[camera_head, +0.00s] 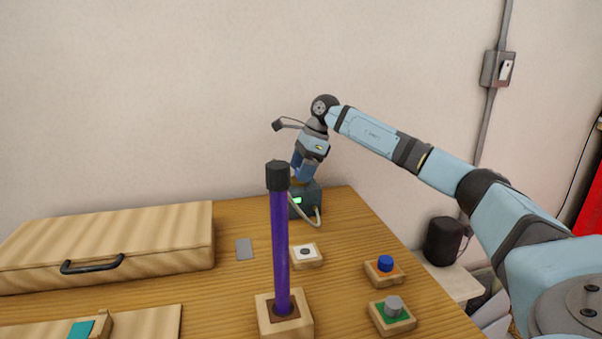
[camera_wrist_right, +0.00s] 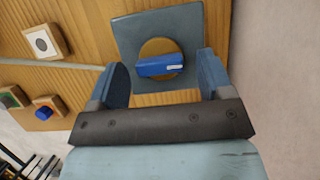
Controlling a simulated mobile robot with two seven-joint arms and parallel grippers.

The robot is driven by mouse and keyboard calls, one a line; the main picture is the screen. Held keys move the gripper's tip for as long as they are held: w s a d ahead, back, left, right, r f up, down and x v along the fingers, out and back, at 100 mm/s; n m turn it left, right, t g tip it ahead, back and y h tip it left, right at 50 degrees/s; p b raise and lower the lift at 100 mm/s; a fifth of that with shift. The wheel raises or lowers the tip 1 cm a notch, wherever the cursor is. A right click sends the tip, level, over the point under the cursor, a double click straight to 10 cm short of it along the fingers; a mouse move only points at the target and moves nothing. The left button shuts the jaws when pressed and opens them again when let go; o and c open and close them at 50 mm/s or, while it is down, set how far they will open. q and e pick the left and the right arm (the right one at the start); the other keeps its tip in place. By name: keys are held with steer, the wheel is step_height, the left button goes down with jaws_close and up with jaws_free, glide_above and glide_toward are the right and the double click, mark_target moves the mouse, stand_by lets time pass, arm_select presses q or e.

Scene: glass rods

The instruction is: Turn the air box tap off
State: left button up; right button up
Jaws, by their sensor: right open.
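The air box (camera_head: 312,203) is a dark grey-blue box with a small green display, at the back right of the table in the head view. In the right wrist view its square top (camera_wrist_right: 135,32) carries a round brass disc with a blue tap handle (camera_wrist_right: 158,67) on it. The handle lies roughly crosswise in that view. My right gripper (camera_head: 302,168) points down over the box. It is open, with one finger on either side of the handle and a visible gap to each. The tap is hidden behind the gripper in the head view. My left gripper is not in view.
A purple rod (camera_head: 281,250) with a black cap stands upright in a wooden block in front of the box. Small blocks with a white pad (camera_head: 305,254), blue knob (camera_head: 385,264) and grey knob (camera_head: 393,306) sit nearby. A pale hose runs from the box. A wooden case (camera_head: 120,235) lies left.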

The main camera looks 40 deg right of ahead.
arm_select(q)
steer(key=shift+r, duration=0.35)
arm_select(e)
steer(key=shift+a+f, duration=0.1)
steer(key=shift+f, duration=0.05)
steer(key=c, duration=0.9)
steer(key=shift+c, duration=0.2)
